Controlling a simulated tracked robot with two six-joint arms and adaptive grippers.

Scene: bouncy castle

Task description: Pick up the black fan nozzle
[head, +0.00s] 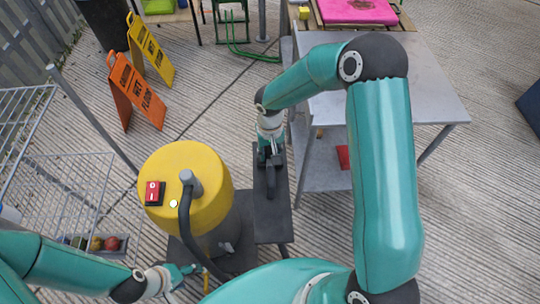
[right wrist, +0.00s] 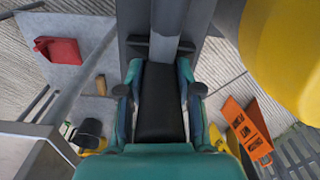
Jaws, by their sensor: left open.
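The black fan nozzle (head: 270,183) lies on a narrow dark bench (head: 273,225) beside the yellow drum. My right gripper (head: 270,155) reaches down over its far end. In the right wrist view, a black block-like part of the nozzle (right wrist: 161,100) lies between the two teal fingers of my right gripper (right wrist: 160,90), one finger along each side. I cannot tell whether the fingers press on it. My left gripper (head: 183,274) is open and empty, low at the left, near the foot of the drum.
The yellow drum (head: 170,160) with a red switch and dark hose stands left of the bench. A grey metal table (head: 425,95) stands at the right. Wet-floor signs (head: 134,90) stand at the back left. A wire rack (head: 60,190) is at the left edge.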

